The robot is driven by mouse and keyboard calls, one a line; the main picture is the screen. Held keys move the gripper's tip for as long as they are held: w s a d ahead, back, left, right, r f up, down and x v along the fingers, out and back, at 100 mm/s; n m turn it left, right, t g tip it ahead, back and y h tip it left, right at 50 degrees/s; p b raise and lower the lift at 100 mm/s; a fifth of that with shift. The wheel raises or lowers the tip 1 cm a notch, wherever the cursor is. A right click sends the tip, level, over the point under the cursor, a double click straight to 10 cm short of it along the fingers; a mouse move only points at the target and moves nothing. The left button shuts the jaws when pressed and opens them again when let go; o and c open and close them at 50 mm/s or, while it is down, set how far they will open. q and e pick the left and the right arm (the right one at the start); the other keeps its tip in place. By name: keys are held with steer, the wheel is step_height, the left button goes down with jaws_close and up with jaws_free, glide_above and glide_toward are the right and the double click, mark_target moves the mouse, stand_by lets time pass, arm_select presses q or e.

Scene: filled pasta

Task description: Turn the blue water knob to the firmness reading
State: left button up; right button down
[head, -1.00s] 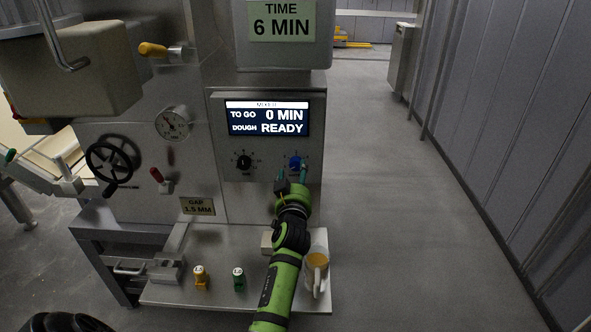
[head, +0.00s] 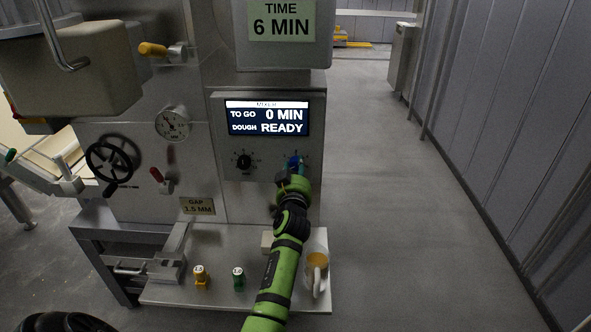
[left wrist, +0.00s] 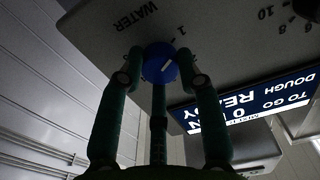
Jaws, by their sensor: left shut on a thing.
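The blue water knob (head: 295,161) is on the mixer panel, below the lit display (head: 267,118) reading "TO GO 0 MIN, DOUGH READY". My left gripper (head: 292,174) is at the knob and partly covers it. In the left wrist view the blue knob (left wrist: 160,64) sits between the fingers of my left gripper (left wrist: 160,72), shut on its sides. My right gripper is not in view.
A black knob (head: 244,162) is left of the blue one. A round gauge (head: 173,124), black handwheel (head: 112,163) and red lever (head: 160,180) are further left. A yellow can (head: 200,277), green can (head: 238,279) and a jug (head: 317,262) stand on the shelf. The right aisle is clear.

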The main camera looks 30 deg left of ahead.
arm_select(q)
steer(key=shift+f, duration=0.15)
steer(key=m, duration=0.5)
steer(key=shift+m, duration=0.4)
steer(key=m, duration=0.2)
steer(key=shift+a+m, duration=0.1)
steer(key=shift+m, duration=0.2)
steer(key=m, duration=0.3)
steer(key=shift+m+p, duration=0.3)
steer(key=m+p, duration=0.1)
steer(key=m, duration=0.4)
steer(key=shift+s+m, duration=0.1)
steer(key=shift+m, duration=0.2)
steer(key=m+p, duration=0.2)
steer(key=m, duration=0.4)
steer(key=shift+a, duration=0.1)
steer(key=shift+r+p, duration=0.2)
steer(key=shift+p, duration=0.1)
steer(key=o, duration=1.2)
steer(key=shift+c, duration=0.2)
